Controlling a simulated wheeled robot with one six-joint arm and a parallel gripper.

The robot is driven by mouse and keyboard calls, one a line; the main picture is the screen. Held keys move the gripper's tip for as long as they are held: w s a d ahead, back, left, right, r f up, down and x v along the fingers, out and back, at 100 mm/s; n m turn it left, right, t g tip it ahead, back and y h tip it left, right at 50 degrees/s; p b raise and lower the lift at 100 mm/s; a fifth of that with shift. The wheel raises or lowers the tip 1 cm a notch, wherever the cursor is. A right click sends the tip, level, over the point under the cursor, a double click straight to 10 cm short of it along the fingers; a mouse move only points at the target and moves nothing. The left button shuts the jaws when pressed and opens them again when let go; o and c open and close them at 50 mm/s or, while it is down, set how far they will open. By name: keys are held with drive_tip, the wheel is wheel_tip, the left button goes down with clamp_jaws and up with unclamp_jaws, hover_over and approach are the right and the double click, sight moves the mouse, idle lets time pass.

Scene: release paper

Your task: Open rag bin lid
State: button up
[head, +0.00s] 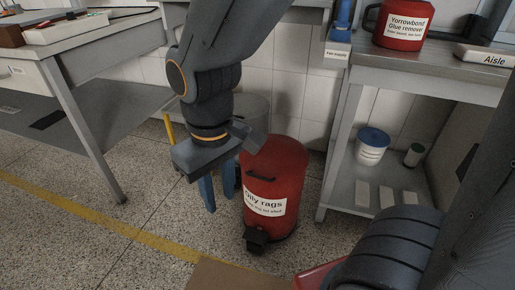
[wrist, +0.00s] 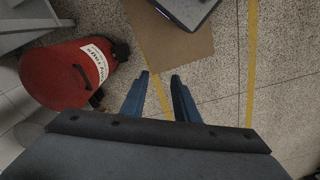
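The rag bin (head: 283,172) is a red cylinder with a label reading "Oily rags". It stands upright on the floor, with a domed red lid (head: 278,150) that looks shut. A dark handle (head: 261,178) is on its front and a black pedal (head: 256,239) is at its base. In the wrist view the bin (wrist: 52,80) lies at the upper left. My gripper (head: 220,200) points down just left of the bin, apart from it in the wrist view. Its blue fingers (wrist: 160,76) are spread with nothing between them.
A grey workbench (head: 66,50) stands at left. A metal shelf table (head: 350,68) at right holds a red glue remover can (head: 402,24), with a white-and-blue tub (head: 371,147) below. A grey round container (head: 252,108) is behind the bin. Brown cardboard (wrist: 178,45) lies on the floor.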

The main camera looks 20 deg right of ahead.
drive_tip(key=w+d+f+n+h+p, duration=0.1)
drive_tip(key=w+d+f+p, duration=0.15)
drive_tip(key=w, duration=0.35)
drive_tip(key=w+d+f+n+p, duration=0.1)
drive_tip(key=w+d+p, duration=0.1)
drive_tip(key=w+d, duration=0.3)
drive_tip(key=n+t+p, duration=0.1)
drive_tip(key=n+p, duration=0.1)
drive_tip(key=p, duration=0.1)
approach(258, 176)
drive_tip(key=shift+h, duration=0.3)
drive_tip(key=f+b, duration=0.1)
drive_tip(key=f, duration=0.4)
drive_tip(key=w+f+b, duration=0.1)
drive_tip(key=f, duration=0.1)
drive_tip(key=shift+d+f+b, duration=0.15)
drive_tip(key=shift+d+b, duration=0.05)
drive_tip(key=shift+b, duration=0.15)
clamp_jaws()
